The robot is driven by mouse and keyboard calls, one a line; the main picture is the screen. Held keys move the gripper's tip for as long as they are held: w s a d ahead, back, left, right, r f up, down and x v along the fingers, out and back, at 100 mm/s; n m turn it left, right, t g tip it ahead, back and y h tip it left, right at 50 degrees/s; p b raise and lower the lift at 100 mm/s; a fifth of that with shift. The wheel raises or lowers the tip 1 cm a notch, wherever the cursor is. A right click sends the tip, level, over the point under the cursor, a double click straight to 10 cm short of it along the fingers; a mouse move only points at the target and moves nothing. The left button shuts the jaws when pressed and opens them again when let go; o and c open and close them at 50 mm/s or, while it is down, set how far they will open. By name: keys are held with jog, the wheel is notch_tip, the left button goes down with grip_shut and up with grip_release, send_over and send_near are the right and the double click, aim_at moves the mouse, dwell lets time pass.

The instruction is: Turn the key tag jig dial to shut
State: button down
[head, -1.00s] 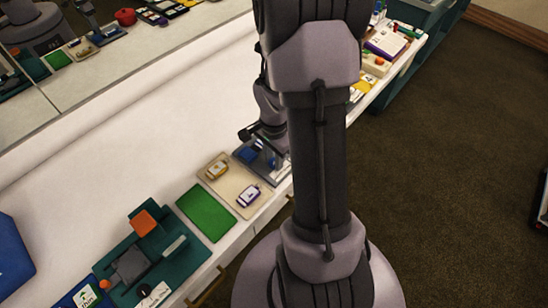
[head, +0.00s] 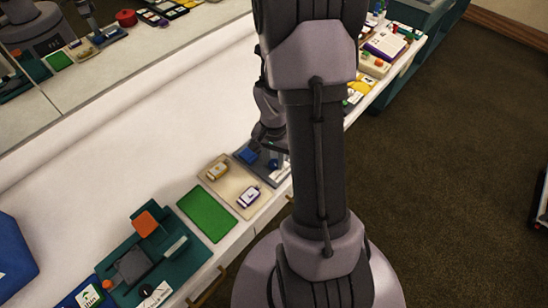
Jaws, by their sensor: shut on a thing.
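The key tag jig (head: 241,153) is a grey plate with blue parts at the front edge of the white counter, partly hidden behind my arm. A blue block (head: 248,156) shows on its left side. My gripper (head: 272,148) points down over the jig and is shut on its dial. The dial itself is mostly hidden by the gripper and arm, so its setting cannot be read.
A tan board with two tags (head: 228,194) lies just left of the jig, then a green mat (head: 206,214). A teal fixture with an orange block (head: 146,222) stands further left. Boxes (head: 382,44) crowd the counter's far right. The counter's middle is clear.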

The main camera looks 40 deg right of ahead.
aim_at(274, 162)
jog(key=n+p, duration=0.1)
jog(key=n, duration=0.6)
jog(key=shift+p, duration=0.4)
jog(key=n+p, duration=0.1)
jog(key=n, duration=0.3)
jog(key=shift+n, duration=0.3)
jog(key=shift+n+p, duration=0.5)
jog(key=shift+n, duration=0.9)
jog(key=c, duration=1.1)
grip_release()
notch_tip(274, 162, up, 17)
jog(key=p, duration=0.7)
jog(key=shift+r, duration=0.2)
